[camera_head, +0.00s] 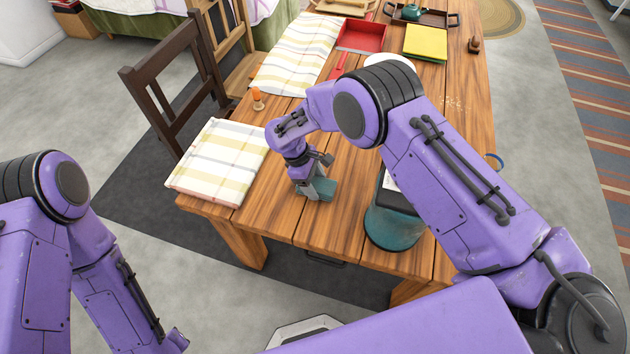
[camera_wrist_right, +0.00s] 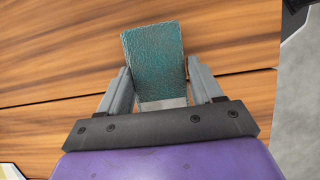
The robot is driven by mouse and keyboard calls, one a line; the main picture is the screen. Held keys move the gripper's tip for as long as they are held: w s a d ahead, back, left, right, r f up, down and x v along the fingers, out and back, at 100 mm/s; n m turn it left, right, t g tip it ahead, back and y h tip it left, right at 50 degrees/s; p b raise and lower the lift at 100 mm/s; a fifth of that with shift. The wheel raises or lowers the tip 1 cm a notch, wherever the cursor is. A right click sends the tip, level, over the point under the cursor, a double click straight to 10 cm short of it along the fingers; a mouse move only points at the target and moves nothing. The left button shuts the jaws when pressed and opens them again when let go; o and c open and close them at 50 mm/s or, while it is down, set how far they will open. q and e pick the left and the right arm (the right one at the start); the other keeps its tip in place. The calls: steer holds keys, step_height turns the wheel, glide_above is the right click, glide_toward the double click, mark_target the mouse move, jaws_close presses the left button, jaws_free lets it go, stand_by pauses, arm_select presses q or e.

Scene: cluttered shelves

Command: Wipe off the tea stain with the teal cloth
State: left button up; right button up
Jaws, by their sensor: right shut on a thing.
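The teal cloth (camera_head: 323,188) is a small, thick, block-like piece at the near part of the wooden table, left of the middle. My right gripper (camera_head: 309,191) points down and is shut on it. In the right wrist view, the cloth (camera_wrist_right: 153,55) sticks out between the two fingers of the gripper (camera_wrist_right: 160,88), with bare wood around it. The cloth is at or just above the tabletop; I cannot tell if it touches. I see no tea stain on the visible wood; it may be hidden under the cloth or my arm. My left gripper is out of view.
A folded striped cloth (camera_head: 220,160) lies to the left, with an orange-topped item (camera_head: 257,97) beyond. A red tray (camera_head: 361,35) and yellow pad (camera_head: 425,42) are farther back. A dark chair (camera_head: 175,90) stands left.

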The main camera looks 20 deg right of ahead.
steer(key=shift+f+b, duration=0.5)
steer(key=shift+f, duration=0.15)
stand_by(0.5)
steer(key=shift+w+a, duration=0.1)
